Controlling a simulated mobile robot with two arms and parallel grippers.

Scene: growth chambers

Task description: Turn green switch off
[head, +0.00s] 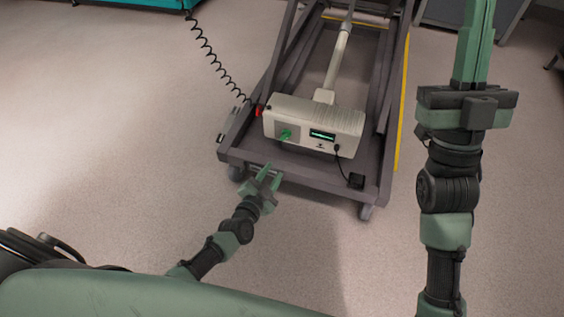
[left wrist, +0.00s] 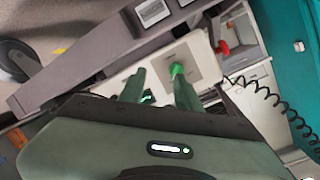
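The green switch (head: 285,135) is on the front left of a pale control box (head: 345,122) low on a wheeled cart. In the left wrist view the green switch (left wrist: 177,69) glows on a light plate, just beyond the fingertips. My left gripper (head: 269,172) is in front of the cart's front edge, below the switch and apart from it in the head view. Its two fingers (left wrist: 155,85) stand apart with nothing between them. My right gripper (head: 478,45) is raised at the right; its fingers look together, but their tips are cut off by the frame's top.
The box has a lit green display (head: 322,135) and a red part (head: 258,112) at its left end, near a coiled black cable (head: 215,60). The cart's frame (head: 300,180) surrounds the box. Floor left of the cart is clear.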

